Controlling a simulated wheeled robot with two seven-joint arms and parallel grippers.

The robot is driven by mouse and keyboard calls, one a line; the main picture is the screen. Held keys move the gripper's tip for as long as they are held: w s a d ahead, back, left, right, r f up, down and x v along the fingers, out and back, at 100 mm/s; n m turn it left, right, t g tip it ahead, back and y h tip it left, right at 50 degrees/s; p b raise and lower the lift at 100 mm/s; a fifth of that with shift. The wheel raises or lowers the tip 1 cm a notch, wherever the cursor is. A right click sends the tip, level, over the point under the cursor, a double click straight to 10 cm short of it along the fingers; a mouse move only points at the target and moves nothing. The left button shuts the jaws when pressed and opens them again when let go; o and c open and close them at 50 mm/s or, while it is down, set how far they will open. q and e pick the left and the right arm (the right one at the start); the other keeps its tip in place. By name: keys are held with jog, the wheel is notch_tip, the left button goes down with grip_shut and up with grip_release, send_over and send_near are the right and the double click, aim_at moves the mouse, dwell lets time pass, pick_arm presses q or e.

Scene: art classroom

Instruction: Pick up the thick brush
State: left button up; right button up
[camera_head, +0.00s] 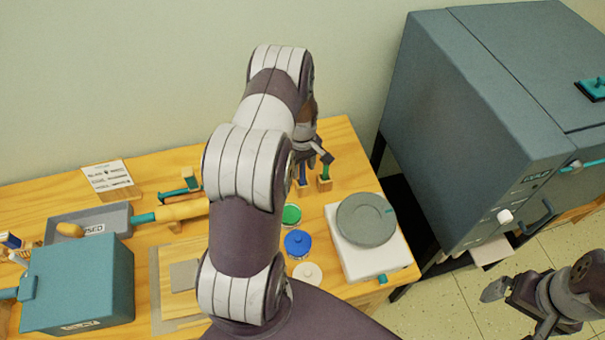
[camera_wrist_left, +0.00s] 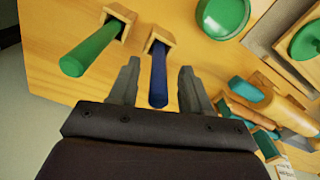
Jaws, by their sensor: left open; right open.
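Two brush-like handles stand in small wooden blocks on the table. In the left wrist view one is green (camera_wrist_left: 90,50) and one is blue (camera_wrist_left: 158,75). The green one looks a little thicker there, but I cannot tell for sure which is the thick brush. My left gripper (camera_wrist_left: 157,80) is open, with the blue handle between its fingers in the picture; contact is not visible. In the head view the handles stand by the wooden blocks (camera_head: 325,184), and my left arm hides much of that gripper. My right gripper (camera_head: 503,290) is open and empty, low at the right.
Green (camera_head: 291,214), blue (camera_head: 297,243) and white (camera_head: 307,273) round pots stand near the handles. A white device with a grey disc (camera_head: 366,219) is to their right. A grey-green kiln-like cabinet (camera_head: 470,130) stands at the right. A teal box (camera_head: 78,285) and grey tray (camera_head: 118,215) are left.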

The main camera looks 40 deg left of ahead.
pick_arm(q)
jog(key=shift+f, duration=0.55)
jog(key=shift+w+f, duration=0.15)
jog(key=shift+f, duration=0.2)
jog(key=shift+r, duration=0.1)
grip_shut()
